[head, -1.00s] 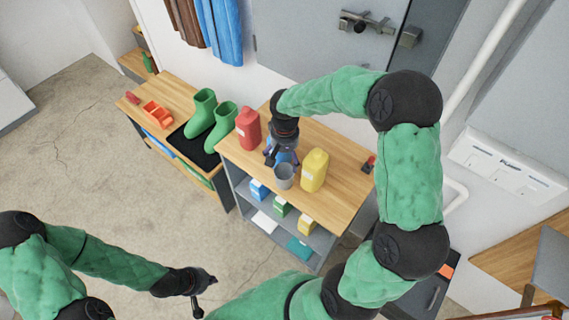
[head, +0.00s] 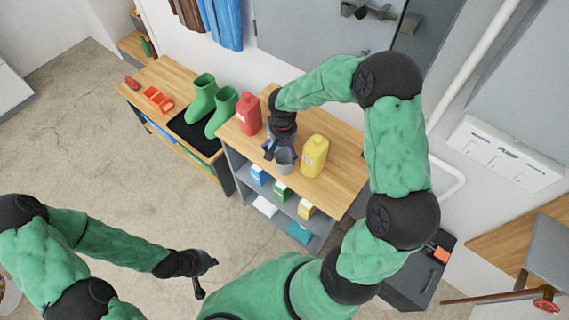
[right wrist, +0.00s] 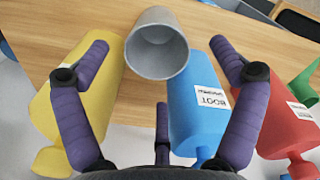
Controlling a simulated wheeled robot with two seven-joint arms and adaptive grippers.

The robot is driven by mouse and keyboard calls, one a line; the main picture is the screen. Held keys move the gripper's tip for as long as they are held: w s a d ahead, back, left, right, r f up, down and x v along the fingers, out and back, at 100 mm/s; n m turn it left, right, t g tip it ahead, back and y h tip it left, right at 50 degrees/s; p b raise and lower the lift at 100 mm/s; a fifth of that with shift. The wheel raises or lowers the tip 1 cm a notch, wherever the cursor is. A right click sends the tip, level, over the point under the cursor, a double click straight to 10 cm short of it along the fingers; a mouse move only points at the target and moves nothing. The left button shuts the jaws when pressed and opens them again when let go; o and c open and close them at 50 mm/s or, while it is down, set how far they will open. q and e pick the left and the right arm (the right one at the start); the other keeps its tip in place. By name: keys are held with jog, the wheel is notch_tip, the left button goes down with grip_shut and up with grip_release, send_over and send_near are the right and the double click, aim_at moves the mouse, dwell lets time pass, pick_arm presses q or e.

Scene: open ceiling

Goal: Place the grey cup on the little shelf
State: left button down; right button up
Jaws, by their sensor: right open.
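The grey cup (head: 286,160) stands on the wooden top of the shelf unit (head: 330,187), near its front edge, between a blue bottle and a yellow one. My right gripper (head: 281,150) is over the blue bottle, close to the cup. In the right wrist view, the cup (right wrist: 157,62) shows its open mouth between the spread fingers of my right gripper (right wrist: 160,45); I cannot tell whether they touch it. My left gripper (head: 204,279) is open and empty over the floor. Which surface is the little shelf is unclear.
A yellow bottle (head: 313,157) and a red bottle (head: 248,114) stand on the same top; the blue bottle (right wrist: 196,105) is right below the cup in the wrist view. Green boots (head: 204,98) stand on the bench at left.

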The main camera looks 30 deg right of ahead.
aim_at(284, 157)
jog(key=f, duration=0.3)
jog(key=f+b, duration=0.1)
jog(key=f, duration=0.1)
jog(key=shift+d+f, duration=0.25)
jog(key=shift+f, duration=0.05)
jog(key=c, duration=1.2)
jog(key=shift+r, duration=0.15)
jog(key=shift+r, duration=0.3)
jog(key=s+a+r+p, duration=0.3)
jog(key=s+a+r, duration=0.4)
jog(key=s+r, duration=0.5)
jog(key=w+f+n+b, duration=0.1)
jog(key=w+f, duration=0.1)
jog(key=w, duration=0.2)
jog(key=w+a+f+n+b, duration=0.1)
jog(key=w+f+n+b, duration=0.1)
jog(key=w+f, duration=0.1)
jog(key=w+a+f+n+b, duration=0.1)
jog(key=w+f, duration=0.2)
jog(key=w, duration=0.2)
jog(key=shift+a+f+b, duration=0.2)
jog(key=shift+a+b, duration=0.05)
jog(key=shift+b, duration=0.05)
